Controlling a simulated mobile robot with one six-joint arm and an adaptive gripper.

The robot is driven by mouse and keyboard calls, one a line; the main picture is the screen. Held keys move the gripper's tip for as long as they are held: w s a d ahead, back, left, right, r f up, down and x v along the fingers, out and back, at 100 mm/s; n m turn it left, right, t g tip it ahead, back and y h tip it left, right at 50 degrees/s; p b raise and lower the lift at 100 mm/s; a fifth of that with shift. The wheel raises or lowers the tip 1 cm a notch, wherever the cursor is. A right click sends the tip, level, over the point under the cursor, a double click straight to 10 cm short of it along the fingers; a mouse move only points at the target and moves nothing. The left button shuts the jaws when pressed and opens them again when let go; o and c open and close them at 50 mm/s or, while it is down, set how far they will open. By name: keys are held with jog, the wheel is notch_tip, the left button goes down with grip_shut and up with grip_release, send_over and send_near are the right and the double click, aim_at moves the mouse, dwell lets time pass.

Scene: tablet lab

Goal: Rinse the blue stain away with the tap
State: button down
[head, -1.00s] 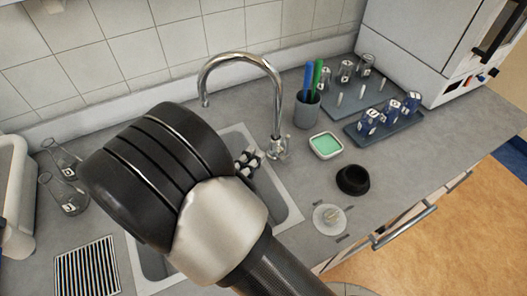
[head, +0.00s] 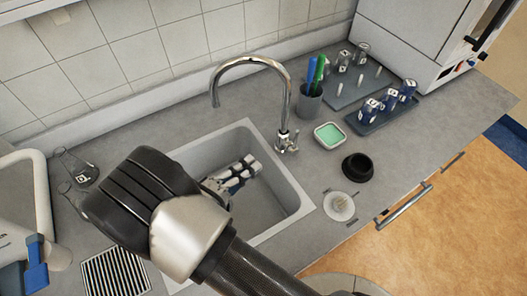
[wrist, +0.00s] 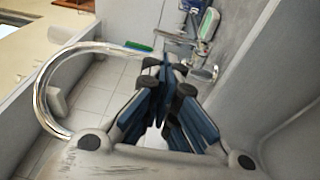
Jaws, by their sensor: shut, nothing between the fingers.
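I see no water stream. My gripper (head: 254,164) is over the basin, below and right of the spout end, its fingers pointing toward the tap's base and apart from it. My wrist and arm hide the basin's left part. In the wrist view my gripper's blue-padded fingers (wrist: 166,64) are closed together and empty; the tap's spout (wrist: 45,95) curves at left and its base (wrist: 203,73) is beyond the fingertips. I see no blue stain.
Glass flasks (head: 77,170) and a striped mat (head: 116,272) are at left.

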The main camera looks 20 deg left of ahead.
jog(key=b, duration=0.1)
send_near(295, 142)
jog(key=w+d+r, duration=0.2)
jog(key=w+r, duration=0.1)
jog(key=w, duration=0.3)
jog(key=shift+w+d+r, duration=0.1)
jog(key=shift+w+r, duration=0.1)
jog(key=shift+w, duration=0.05)
jog(key=shift+w+d+r+g+y, duration=0.15)
jog(key=shift+w+d+g+y, duration=0.15)
jog(key=shift+w+y, duration=0.15)
jog(key=shift+a, duration=0.1)
